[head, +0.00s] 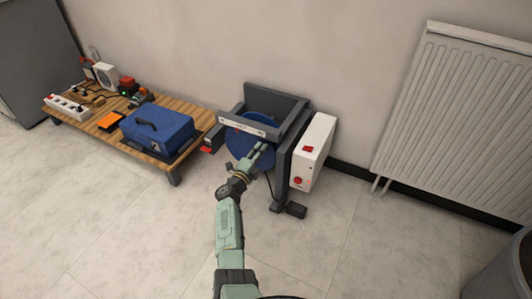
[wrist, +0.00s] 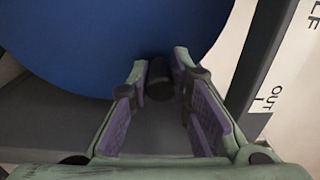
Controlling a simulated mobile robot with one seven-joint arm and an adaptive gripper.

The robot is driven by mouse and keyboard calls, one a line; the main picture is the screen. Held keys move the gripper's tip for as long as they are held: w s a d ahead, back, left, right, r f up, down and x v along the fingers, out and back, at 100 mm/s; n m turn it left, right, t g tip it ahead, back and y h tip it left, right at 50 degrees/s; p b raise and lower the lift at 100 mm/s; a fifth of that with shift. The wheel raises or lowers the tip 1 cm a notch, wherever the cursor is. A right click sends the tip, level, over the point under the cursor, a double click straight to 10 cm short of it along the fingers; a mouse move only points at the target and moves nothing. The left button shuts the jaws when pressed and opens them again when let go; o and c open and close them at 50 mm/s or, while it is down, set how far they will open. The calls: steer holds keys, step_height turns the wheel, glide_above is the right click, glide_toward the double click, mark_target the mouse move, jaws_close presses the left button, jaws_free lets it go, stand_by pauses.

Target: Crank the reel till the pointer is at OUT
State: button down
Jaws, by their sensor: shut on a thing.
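The reel is a blue disc (head: 240,146) in a dark grey frame (head: 289,140) by the wall. The disc fills the top left of the wrist view (wrist: 110,45). My gripper (head: 259,149) reaches up to the disc's front. In the wrist view my gripper (wrist: 160,76) is shut on a dark round knob (wrist: 160,88), the crank's handle, in front of the disc's lower edge. The word OUT with a short mark (wrist: 270,96) shows on a pale panel at the right. I cannot make out the pointer.
A white box (head: 313,153) with red buttons is on the frame's right side. At the left stands a low wooden table (head: 180,104) with a blue toolbox (head: 157,130). A radiator (head: 450,115) is at the right. The floor in front is clear.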

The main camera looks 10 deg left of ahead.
steer(key=shift+d+f, duration=0.1)
steer(key=shift+d, duration=0.2)
stand_by(0.4)
steer(key=c, duration=1.4)
jaws_free()
steer(key=shift+c, duration=0.2)
steer(key=shift+a, duration=0.1)
